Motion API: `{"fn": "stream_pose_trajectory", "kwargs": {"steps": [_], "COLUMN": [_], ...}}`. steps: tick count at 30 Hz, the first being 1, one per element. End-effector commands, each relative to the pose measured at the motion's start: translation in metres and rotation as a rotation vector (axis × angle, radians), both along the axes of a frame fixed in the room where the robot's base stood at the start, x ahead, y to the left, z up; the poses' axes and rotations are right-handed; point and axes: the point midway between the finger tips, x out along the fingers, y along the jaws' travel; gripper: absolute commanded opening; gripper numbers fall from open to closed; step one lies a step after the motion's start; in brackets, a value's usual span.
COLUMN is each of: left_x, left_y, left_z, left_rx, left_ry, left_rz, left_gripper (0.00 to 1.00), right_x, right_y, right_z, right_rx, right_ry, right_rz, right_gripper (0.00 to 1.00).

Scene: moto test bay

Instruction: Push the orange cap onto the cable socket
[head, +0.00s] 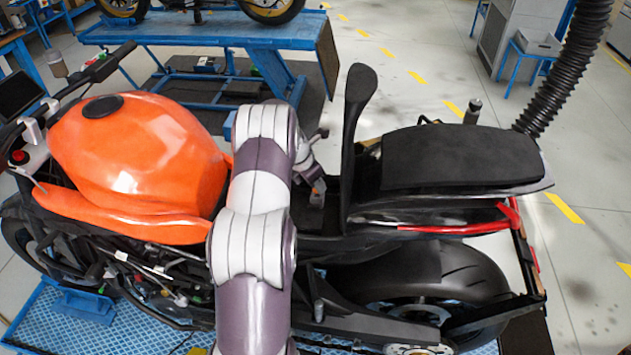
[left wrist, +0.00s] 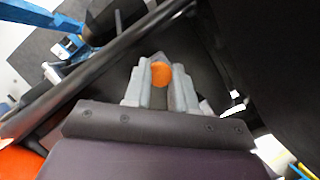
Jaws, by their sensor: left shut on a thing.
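The orange cap (left wrist: 161,76) shows in the left wrist view as a small orange round shape between the fingertips of my left gripper (left wrist: 165,84). The gripper is shut on it. In the head view my left gripper (head: 316,185) reaches into the motorcycle's open middle, between the orange tank and the upright black seat panel. The cap cannot be made out there. I cannot pick out the cable socket in either view; the area around the fingertips is dark. My right gripper is in neither view.
The orange tank (head: 140,150) lies left of my arm. The raised black panel (head: 356,120) stands close right of the gripper, with the black tail seat (head: 455,158) beyond. Dark frame parts surround the fingers closely. A blue lift table (head: 200,30) stands behind.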

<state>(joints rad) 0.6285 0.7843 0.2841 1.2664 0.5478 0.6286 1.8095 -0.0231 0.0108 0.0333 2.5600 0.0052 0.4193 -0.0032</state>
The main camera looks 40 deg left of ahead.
Motion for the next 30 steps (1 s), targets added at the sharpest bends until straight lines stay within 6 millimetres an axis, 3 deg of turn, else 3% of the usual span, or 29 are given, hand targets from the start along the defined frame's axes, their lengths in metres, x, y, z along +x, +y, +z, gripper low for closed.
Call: {"fn": "stream_pose_trajectory", "kwargs": {"steps": [30], "left_x": [0.000], "left_y": [0.000], "left_z": [-0.015], "left_rx": [0.000], "left_ry": [0.000], "left_rz": [-0.001], "left_gripper": [0.00], "right_x": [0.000], "right_y": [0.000], "right_z": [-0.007], "right_rx": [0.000], "right_ry": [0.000], "right_rz": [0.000], "right_gripper": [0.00]}}
